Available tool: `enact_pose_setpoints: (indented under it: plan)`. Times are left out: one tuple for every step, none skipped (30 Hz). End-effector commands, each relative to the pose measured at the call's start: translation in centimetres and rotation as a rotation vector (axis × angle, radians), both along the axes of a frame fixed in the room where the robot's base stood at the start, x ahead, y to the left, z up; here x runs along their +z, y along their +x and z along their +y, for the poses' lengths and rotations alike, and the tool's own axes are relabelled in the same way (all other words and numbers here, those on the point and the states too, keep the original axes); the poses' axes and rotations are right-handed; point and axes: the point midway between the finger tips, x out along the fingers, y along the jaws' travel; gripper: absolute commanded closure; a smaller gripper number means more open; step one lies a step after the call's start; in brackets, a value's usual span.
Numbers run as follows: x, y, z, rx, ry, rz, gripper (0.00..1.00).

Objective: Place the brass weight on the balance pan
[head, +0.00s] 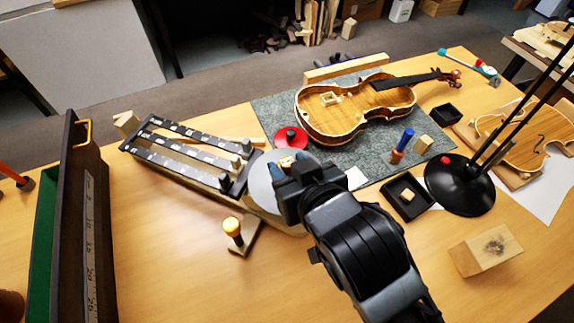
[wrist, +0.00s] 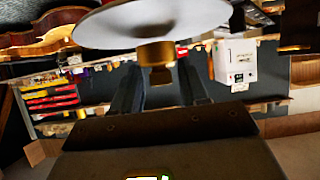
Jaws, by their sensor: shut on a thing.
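The balance (head: 190,160) has dark graduated beams and a round grey pan (head: 262,190) at its right end. My gripper (head: 290,168) is over the pan and covers part of it. The brass weight (head: 287,162) shows as a small yellow patch between the fingertips. In the wrist view, which looks upside down, my gripper (wrist: 160,85) is shut on the brass weight (wrist: 157,74), against the pale pan (wrist: 150,22). The weight is at the pan's surface or very close to it; I cannot tell if it touches.
A violin body (head: 350,110) lies on a grey mat (head: 265,110) behind the pan. A red disc (head: 290,137) is just behind my gripper. A black lamp base (head: 460,185) is at right.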

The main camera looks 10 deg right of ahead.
Motion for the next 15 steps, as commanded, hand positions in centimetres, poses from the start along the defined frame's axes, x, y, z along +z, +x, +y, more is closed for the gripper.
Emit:
enact_pose_setpoints:
  plan:
    - [-0.98, -0.27, 0.03, 0.001, 0.001, -0.001, 0.94]
    - [-1.07, -0.36, 0.03, 0.002, 0.001, -0.001, 0.94]
    - [-1.07, -0.43, 0.04, 0.002, 0.001, -0.001, 0.94]
    - [-1.02, -0.46, 0.03, 0.002, 0.001, -0.002, 0.94]
    - [-0.95, -0.47, 0.03, 0.002, 0.001, -0.002, 0.94]
    - [-0.86, -0.46, 0.03, 0.001, 0.001, -0.002, 0.94]
    - [-0.82, -0.45, 0.02, 0.001, 0.001, -0.002, 0.94]
    - [-0.82, -0.45, 0.02, 0.001, 0.001, -0.002, 0.94]
    - [-0.81, -0.45, 0.02, 0.001, 0.001, -0.001, 0.94]
    - [-0.82, -0.45, 0.02, 0.001, 0.001, -0.001, 0.94]
    - [-0.86, -0.45, 0.02, 0.001, 0.001, -0.001, 0.94]
    - [-0.97, -0.45, 0.01, 0.001, 0.001, -0.001, 0.94]
    - [-1.08, -0.45, 0.01, 0.001, 0.001, -0.001, 0.94]
    - [-1.17, -0.45, 0.01, 0.001, 0.001, -0.001, 0.94]
    - [-1.16, -0.46, 0.01, 0.001, 0.0, 0.0, 0.53]
